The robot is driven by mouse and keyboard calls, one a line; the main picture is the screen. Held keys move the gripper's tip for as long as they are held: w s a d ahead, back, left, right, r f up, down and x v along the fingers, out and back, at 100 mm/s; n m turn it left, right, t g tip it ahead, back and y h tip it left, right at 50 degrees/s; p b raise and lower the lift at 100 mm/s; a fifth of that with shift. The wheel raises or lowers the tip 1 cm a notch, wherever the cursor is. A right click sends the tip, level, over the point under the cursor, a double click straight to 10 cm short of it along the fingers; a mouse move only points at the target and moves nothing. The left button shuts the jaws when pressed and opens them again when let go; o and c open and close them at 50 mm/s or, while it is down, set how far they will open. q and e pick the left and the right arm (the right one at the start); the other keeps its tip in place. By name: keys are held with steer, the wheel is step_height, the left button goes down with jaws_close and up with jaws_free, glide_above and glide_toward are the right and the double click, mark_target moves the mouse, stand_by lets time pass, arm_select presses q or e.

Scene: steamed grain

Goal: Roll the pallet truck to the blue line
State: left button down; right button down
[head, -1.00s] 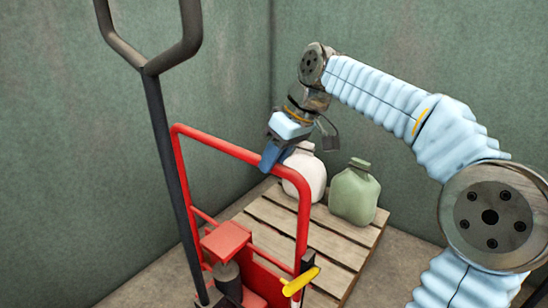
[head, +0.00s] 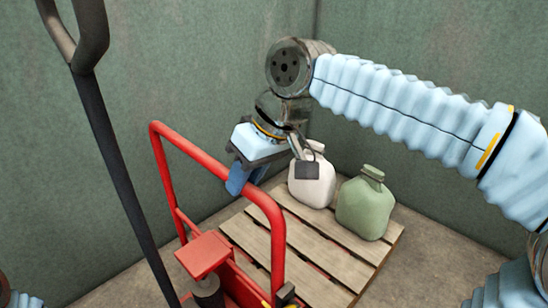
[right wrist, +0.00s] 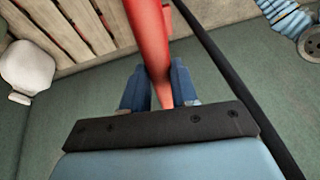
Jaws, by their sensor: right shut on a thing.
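The pallet truck shows in the head view with a red tubular frame (head: 268,207), a red block (head: 203,254) low on it and a tall black handle (head: 112,165) at the left. My right gripper (head: 240,180) is shut on the frame's top rail. The right wrist view shows the red rail (right wrist: 150,45) running between its blue fingers (right wrist: 160,88). My left gripper is out of view. No blue line shows in either view.
A wooden pallet (head: 335,255) lies beyond the frame. A white jug (head: 312,185) and a green jug (head: 365,207) stand on it. Green walls (head: 420,60) meet in a corner behind. Some bare floor (head: 440,262) shows to the right of the pallet.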

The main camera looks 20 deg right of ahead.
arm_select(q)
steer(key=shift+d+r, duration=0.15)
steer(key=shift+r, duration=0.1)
arm_select(e)
steer(key=shift+s+a+r, duration=0.1)
steer(key=shift+s+a, duration=0.25)
steer(key=shift+a, duration=0.5)
steer(key=shift+s+a, duration=0.35)
steer(key=shift+a, duration=0.55)
steer(key=shift+s+a+r, duration=0.1)
steer(key=shift+s+a, duration=0.25)
steer(key=shift+a, duration=0.5)
steer(key=c, duration=1)
jaws_free()
steer(key=shift+a, duration=0.1)
steer(key=shift+o, duration=0.6)
arm_select(q)
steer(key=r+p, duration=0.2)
steer(key=p, duration=0.1)
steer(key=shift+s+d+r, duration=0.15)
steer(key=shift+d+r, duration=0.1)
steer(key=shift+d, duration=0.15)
arm_select(e)
steer(key=v, duration=1.3)
steer(key=shift+d+r, duration=0.2)
steer(key=shift+r, duration=0.05)
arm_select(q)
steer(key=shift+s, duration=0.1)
arm_select(e)
steer(key=shift+s, duration=0.2)
